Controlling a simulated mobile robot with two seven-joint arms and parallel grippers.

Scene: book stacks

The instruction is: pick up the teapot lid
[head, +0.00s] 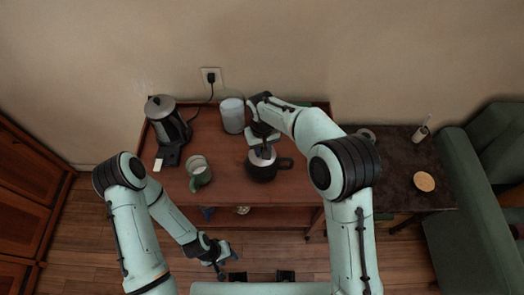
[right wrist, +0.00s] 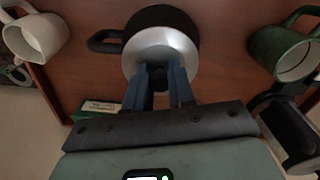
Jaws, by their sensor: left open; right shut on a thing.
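A black teapot (head: 262,172) with a dark handle on its right side stands near the front of the wooden cart. Its silver lid (head: 262,156) shows at its top, partly hidden under my right gripper (head: 262,138). The right wrist view shows the silver lid (right wrist: 160,48) over the black teapot body (right wrist: 160,16). I cannot tell whether the lid is raised. My left gripper (head: 224,262) is open and empty, low in front of the cart.
A green mug (head: 203,178) stands left of the teapot, and a white canister (head: 232,114) behind it. A kettle (head: 168,122) is at the cart's back left. A cream jug (right wrist: 38,38) shows in the right wrist view. A dark side table (head: 395,185) is to the right.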

